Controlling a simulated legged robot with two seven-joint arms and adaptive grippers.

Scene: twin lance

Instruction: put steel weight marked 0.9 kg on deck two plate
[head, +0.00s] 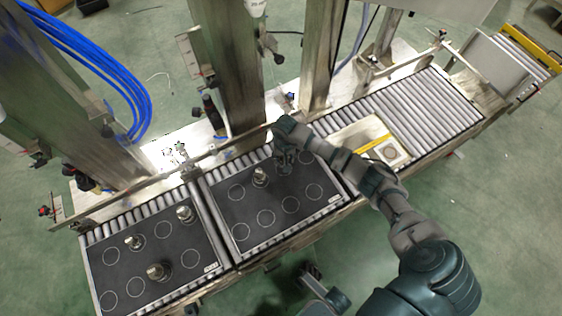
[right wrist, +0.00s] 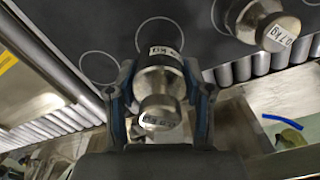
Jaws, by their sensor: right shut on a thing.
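My right gripper (head: 286,157) is at the back right part of the right-hand black plate (head: 242,206), which has printed circles. In the right wrist view its fingers (right wrist: 160,110) are shut around a knobbed steel weight (right wrist: 160,82). Its label is upside down and partly hidden, so I cannot read it surely. Whether its base touches the plate is unclear. A second steel weight (head: 260,174) stands on the same plate, to the left; a weight marked 0.7 kg shows in the right wrist view (right wrist: 268,22).
The left-hand black plate (head: 176,242) holds three steel weights (head: 185,213), (head: 134,242), (head: 158,271). Both plates lie on a roller conveyor (head: 420,108). A tray with a yellow strip (head: 365,142) lies to the right. Steel posts (head: 228,70) and a rail stand behind.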

